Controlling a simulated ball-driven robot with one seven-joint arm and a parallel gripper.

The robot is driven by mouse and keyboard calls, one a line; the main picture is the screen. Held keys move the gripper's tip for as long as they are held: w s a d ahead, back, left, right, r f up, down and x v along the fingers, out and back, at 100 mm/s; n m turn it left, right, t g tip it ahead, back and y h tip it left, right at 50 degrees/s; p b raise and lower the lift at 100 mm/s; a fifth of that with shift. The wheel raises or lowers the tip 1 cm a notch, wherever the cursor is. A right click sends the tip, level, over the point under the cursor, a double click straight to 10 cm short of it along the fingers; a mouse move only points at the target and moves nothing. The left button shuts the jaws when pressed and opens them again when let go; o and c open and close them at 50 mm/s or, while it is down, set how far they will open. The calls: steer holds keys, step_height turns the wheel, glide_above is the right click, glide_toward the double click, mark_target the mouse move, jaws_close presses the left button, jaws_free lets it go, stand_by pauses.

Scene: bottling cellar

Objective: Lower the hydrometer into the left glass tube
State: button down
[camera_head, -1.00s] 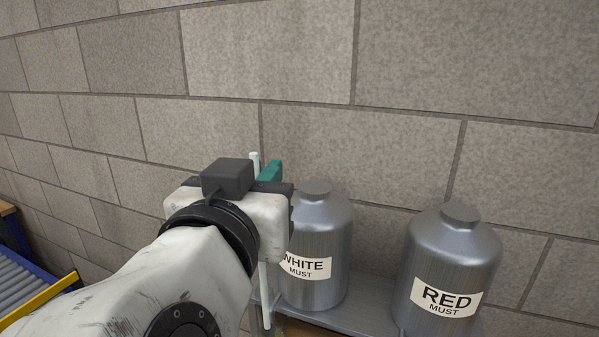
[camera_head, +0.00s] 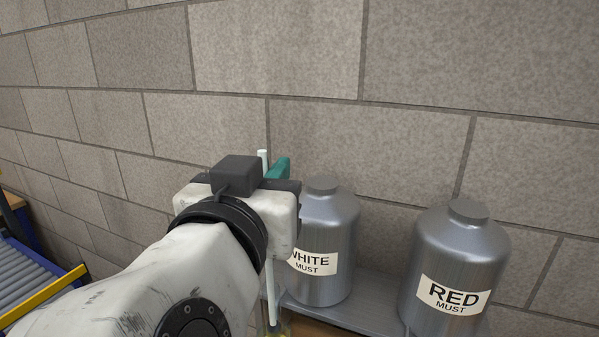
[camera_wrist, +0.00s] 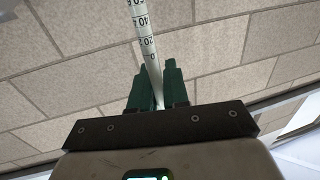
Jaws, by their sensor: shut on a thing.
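My gripper (camera_wrist: 155,88) has green fingers and is shut on the hydrometer (camera_wrist: 143,38), a thin white rod with a black number scale. In the head view the hydrometer (camera_head: 271,285) hangs nearly upright. Its top shows just above my gripper and its lower part shows below, while my wrist hides the middle. Its lower end is near the bottom picture edge, by a small yellowish patch (camera_head: 285,329). I cannot tell whether this patch is part of a glass tube. No glass tube is clearly visible, and the wrist view shows none.
A steel tank marked WHITE MUST (camera_head: 322,240) stands right of my gripper, close in the picture. A RED MUST tank (camera_head: 455,262) stands further right. Both are on a grey shelf (camera_head: 372,312) before a block wall (camera_head: 430,60). A roller conveyor (camera_head: 30,275) is at far left.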

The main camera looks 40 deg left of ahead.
steer(key=shift+f, duration=0.15)
steer(key=shift+f+b, duration=1.1)
steer(key=shift+f, duration=0.4)
